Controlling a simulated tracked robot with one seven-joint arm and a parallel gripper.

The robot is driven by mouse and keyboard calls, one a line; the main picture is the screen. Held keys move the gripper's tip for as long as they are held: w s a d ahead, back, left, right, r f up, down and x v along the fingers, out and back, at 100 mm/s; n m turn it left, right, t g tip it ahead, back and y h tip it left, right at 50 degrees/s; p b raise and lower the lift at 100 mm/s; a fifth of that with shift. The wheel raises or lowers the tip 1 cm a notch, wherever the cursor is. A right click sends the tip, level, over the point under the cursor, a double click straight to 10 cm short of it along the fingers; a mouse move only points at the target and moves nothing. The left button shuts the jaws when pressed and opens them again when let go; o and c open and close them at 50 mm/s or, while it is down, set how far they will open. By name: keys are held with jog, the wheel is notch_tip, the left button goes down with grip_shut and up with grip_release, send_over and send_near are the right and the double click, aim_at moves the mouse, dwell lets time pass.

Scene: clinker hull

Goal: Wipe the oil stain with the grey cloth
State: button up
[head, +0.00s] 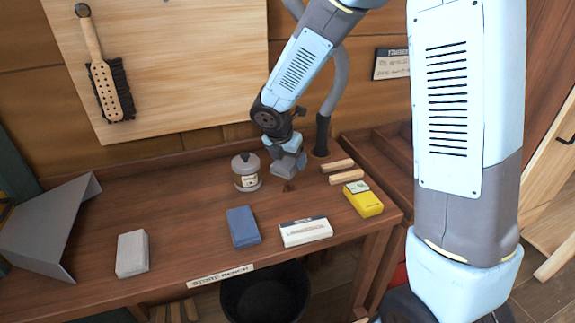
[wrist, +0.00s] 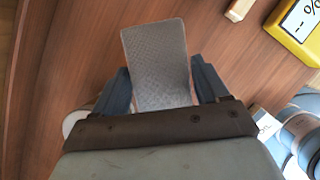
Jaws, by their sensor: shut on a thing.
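My gripper (head: 286,160) is over the back of the wooden bench, just right of the grey jar. In the wrist view my gripper (wrist: 159,66) is shut on the grey cloth (wrist: 158,50), a flat textured rectangle between the two blue-grey fingers that sticks out past their tips. In the head view the cloth is hard to tell from the fingers. A small dark stain (head: 288,187) shows on the bench top just in front of the gripper. I cannot tell whether the cloth touches the wood.
The lidded jar (head: 246,172) stands close on the left. Blue block (head: 242,227), white box (head: 305,231) and grey block (head: 131,253) lie along the front. A yellow box (head: 362,199) and two wooden sticks (head: 346,176) are right. A grey sheet-metal piece (head: 48,228) is far left.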

jog(key=shift+r, duration=0.2)
jog(key=shift+r, duration=1.45)
